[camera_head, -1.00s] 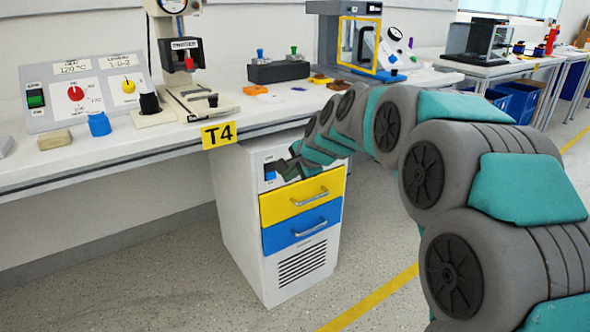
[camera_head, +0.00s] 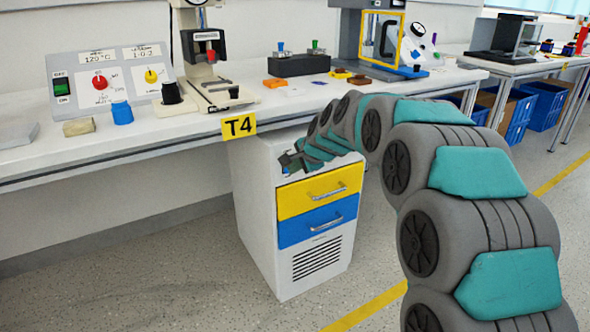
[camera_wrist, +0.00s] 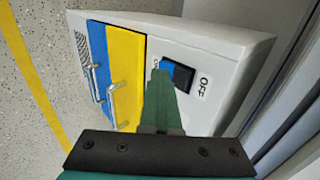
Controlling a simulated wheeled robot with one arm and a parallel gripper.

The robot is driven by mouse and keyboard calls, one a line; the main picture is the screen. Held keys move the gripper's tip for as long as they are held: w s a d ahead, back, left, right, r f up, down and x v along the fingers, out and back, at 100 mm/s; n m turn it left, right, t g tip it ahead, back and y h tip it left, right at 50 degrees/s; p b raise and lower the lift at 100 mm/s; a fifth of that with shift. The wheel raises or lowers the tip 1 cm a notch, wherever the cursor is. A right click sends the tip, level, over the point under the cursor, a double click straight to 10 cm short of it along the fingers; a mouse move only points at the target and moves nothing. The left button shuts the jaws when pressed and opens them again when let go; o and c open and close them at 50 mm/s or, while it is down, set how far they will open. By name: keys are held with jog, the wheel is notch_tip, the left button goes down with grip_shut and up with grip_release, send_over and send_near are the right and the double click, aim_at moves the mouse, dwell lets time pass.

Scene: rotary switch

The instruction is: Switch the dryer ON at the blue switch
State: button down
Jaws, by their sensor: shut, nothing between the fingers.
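The blue switch (camera_wrist: 182,76) is a blue rocker in a black frame on the white face of the dryer cabinet (camera_wrist: 225,55). An OFF label (camera_wrist: 203,87) is on the right of the switch in the wrist view; the label on its other side is mostly hidden by my fingers. My gripper (camera_wrist: 160,72) is shut and empty, its tips over the left part of the switch in that view. I cannot tell whether they touch it. In the head view my gripper (camera_head: 284,162) is at the cabinet's upper front and covers most of the switch.
Below the switch are a yellow drawer (camera_head: 320,193) and a blue drawer (camera_head: 318,221) with protruding handles. The bench edge with a T4 sign (camera_head: 239,126) overhangs the cabinet. A control panel (camera_head: 110,80) with other switches stands on the bench. The floor at left is clear.

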jog(key=shift+w+f, duration=0.1)
jog(key=shift+r+p, duration=0.75)
jog(key=shift+r, duration=0.15)
